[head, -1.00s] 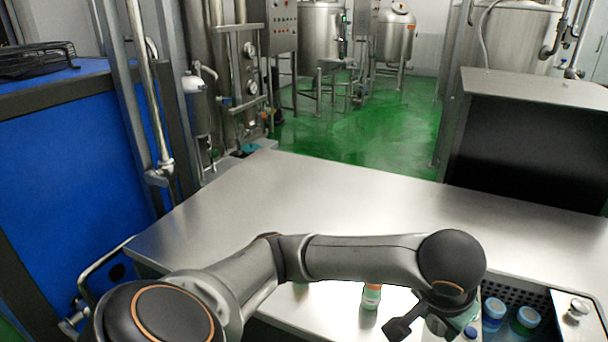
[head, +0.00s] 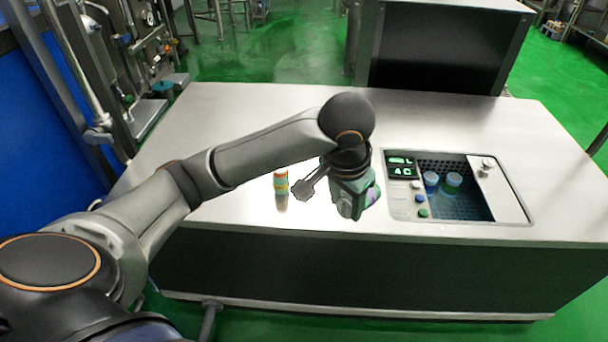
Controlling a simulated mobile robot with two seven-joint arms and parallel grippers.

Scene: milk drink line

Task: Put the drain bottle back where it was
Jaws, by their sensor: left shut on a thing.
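My left gripper (head: 347,192) is above the steel table, left of the bath's control panel. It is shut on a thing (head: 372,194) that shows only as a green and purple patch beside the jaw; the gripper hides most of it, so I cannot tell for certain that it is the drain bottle. Two bottles, one with a blue cap (head: 431,179) and one with a green-blue cap (head: 453,180), stand in the sunken bath (head: 480,208) to the right. My right gripper is not in view.
A control panel (head: 402,166) with lit digits borders the bath. A dark cabinet (head: 440,50) stands behind. The table's back is clear.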

